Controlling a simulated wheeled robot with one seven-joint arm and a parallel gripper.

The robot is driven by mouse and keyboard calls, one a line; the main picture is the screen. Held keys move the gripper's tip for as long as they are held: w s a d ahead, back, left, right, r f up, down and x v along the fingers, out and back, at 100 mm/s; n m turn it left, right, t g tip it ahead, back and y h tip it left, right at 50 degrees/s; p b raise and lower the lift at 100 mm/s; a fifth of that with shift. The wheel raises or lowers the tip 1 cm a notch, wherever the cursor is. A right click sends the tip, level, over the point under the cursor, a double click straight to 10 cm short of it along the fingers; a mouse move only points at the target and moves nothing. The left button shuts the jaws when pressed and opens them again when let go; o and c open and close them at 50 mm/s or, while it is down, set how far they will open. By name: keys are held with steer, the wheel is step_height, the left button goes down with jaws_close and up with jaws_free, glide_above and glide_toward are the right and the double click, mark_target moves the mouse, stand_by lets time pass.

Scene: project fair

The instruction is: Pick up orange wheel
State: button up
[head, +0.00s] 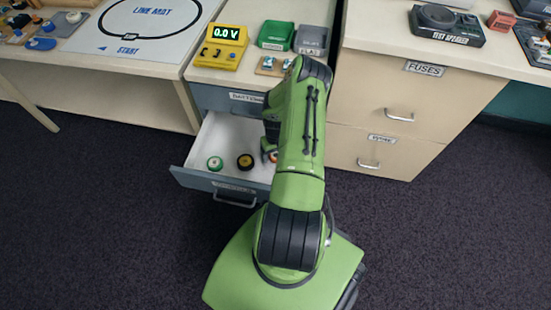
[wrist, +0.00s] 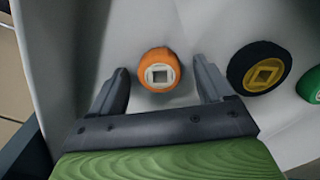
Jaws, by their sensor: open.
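The orange wheel (wrist: 158,70) lies in an open drawer, with a pale hub and a square hole facing up in the wrist view. My gripper (wrist: 165,82) is open, its two dark fingers on either side of the orange wheel with a gap on each side. In the head view my arm covers most of the orange wheel; only a sliver (head: 273,157) shows beside my arm. I cannot tell from these views how high the fingertips are above the drawer floor.
A black wheel with a yellow hub (wrist: 268,68) lies to the right of the orange wheel in the wrist view. A green wheel (head: 215,163) lies beyond it. The open drawer (head: 214,187) has walls around them. A yellow meter (head: 220,50) stands on the cabinet above.

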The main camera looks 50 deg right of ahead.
steer(key=shift+r, duration=0.1)
steer(key=c, duration=1.1)
